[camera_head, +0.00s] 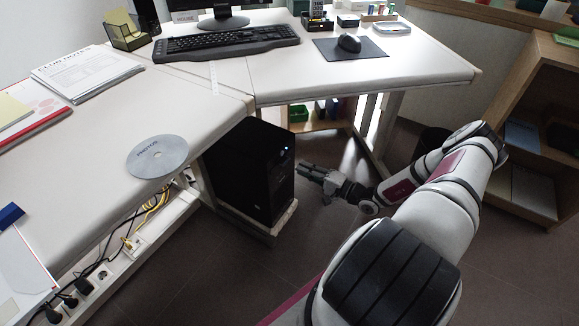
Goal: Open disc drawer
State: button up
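The black computer tower (237,170) stands on a low stand under the desk. Its narrow front faces right, with a small white light near the top. The disc drawer cannot be made out on that dark front. My gripper (303,171) is just to the right of the tower's front, pointing left at it, and appears close to it. Its fingers are small and dark, and I cannot tell whether they are open or whether they touch the tower. A silver disc (157,156) lies flat on the desk, left of the tower, near the desk's edge.
The white desk (420,68) overhangs the tower. A keyboard (226,42), a mouse (349,43) and papers lie on it. A desk leg (374,130) stands behind my gripper. A wooden shelf (530,90) is at right. Cables and sockets (104,276) run below the left desk. Front floor is clear.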

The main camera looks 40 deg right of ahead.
jog(key=b+x, duration=0.1)
jog(key=x, duration=0.5)
jog(key=shift+b, duration=0.3)
jog(key=shift+w, duration=0.15)
grip_shut()
